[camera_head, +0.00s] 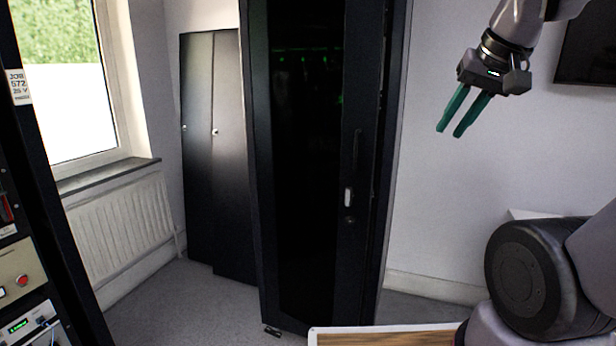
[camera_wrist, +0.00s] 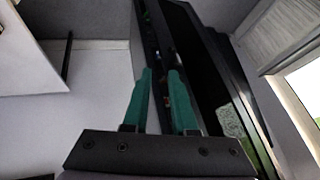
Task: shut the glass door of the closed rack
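The closed rack is a tall black cabinet in the middle of the head view, and its dark glass door (camera_head: 305,150) faces me with small green lights showing through it. A vertical handle (camera_head: 356,155) with a pale latch (camera_head: 348,197) sits on the door's right side. A narrow dark gap runs along that right edge, so the door looks slightly ajar. My gripper (camera_head: 449,132) is up to the right of the rack, apart from it. Its two green fingers are apart with nothing between them. In the wrist view the fingers (camera_wrist: 160,72) point toward the rack's edge and door (camera_wrist: 205,75).
Two black panels (camera_head: 210,150) stand left of the rack. A radiator (camera_head: 122,225) and window are further left, with an equipment rack (camera_head: 22,270) at the left edge. A wooden-topped surface (camera_head: 385,337) is at the bottom.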

